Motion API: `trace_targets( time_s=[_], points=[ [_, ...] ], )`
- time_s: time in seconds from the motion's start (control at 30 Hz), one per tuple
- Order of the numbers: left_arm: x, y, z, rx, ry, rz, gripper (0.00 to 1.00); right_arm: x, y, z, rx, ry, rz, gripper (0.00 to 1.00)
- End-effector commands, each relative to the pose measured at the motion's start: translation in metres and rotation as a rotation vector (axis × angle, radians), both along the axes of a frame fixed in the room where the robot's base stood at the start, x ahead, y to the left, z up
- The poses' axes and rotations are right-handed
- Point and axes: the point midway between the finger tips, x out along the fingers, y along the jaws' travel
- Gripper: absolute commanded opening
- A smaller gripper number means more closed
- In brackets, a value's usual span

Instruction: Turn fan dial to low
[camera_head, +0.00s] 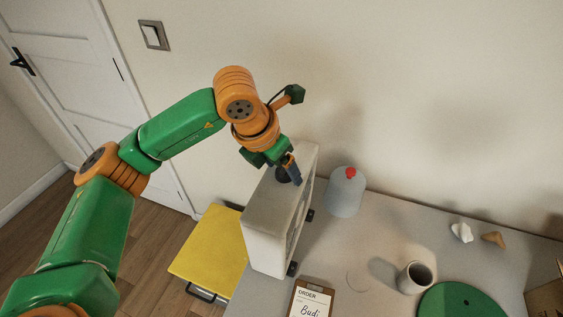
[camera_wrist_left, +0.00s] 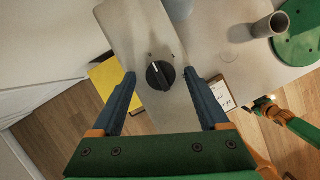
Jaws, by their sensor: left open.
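The fan (camera_head: 268,225) is a boxy off-white unit standing upright on the table's left side. Its black round dial (camera_wrist_left: 160,75) is on the top face, with a pale pointer mark toward the upper left in the left wrist view. My left gripper (camera_head: 290,168) is over the top of the fan, pointing down. In the left wrist view its two blue-grey fingers are spread, one on each side of the dial, with gaps showing. In the head view the gripper partly hides the dial. Part of my right arm (camera_wrist_left: 290,122) shows in the left wrist view; its finger state is unclear.
A grey rounded object with a red spot (camera_head: 346,190) stands behind the fan. A clipboard (camera_head: 311,300), a grey cup (camera_head: 414,277) and a green disc (camera_head: 460,302) are on the table (camera_head: 390,225). A yellow stool (camera_head: 210,250) stands left of the table.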

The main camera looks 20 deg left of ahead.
Motion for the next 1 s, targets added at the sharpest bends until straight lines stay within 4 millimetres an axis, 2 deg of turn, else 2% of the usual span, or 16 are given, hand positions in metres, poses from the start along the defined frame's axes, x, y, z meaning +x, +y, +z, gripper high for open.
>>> trace_targets(
  time_s=[0.1, 0.3, 0.37, 0.4, 0.73, 1.0],
  points=[
    [0.0, 0.0, 0.0, 0.0, 0.0, 0.0, 0.75, 0.001, 0.0, 0.0, 0.0, -0.002, 0.0, 1.0],
    [0.0, 0.0, 0.0, 0.0, 0.0, 0.0, 0.21, 0.001, 0.0, 0.0, 0.001, -0.003, 0.0, 1.0],
    [0.0, 0.0, 0.0, 0.0, 0.0, 0.0, 0.05, 0.002, 0.0, 0.0, 0.001, -0.003, 0.0, 1.0],
    [0.0, 0.0, 0.0, 0.0, -0.001, 0.0, 0.0, 0.002, 0.0, 0.0, 0.001, -0.003, 0.0, 1.0],
    [0.001, 0.001, -0.001, -0.002, -0.002, -0.053, 0.0, 0.002, 0.001, -0.006, 0.001, -0.005, 0.0, 1.0],
    [0.002, 0.002, -0.001, -0.003, -0.002, -0.246, 0.0, 0.002, 0.001, -0.016, 0.001, -0.005, 0.0, 1.0]
  ],
)
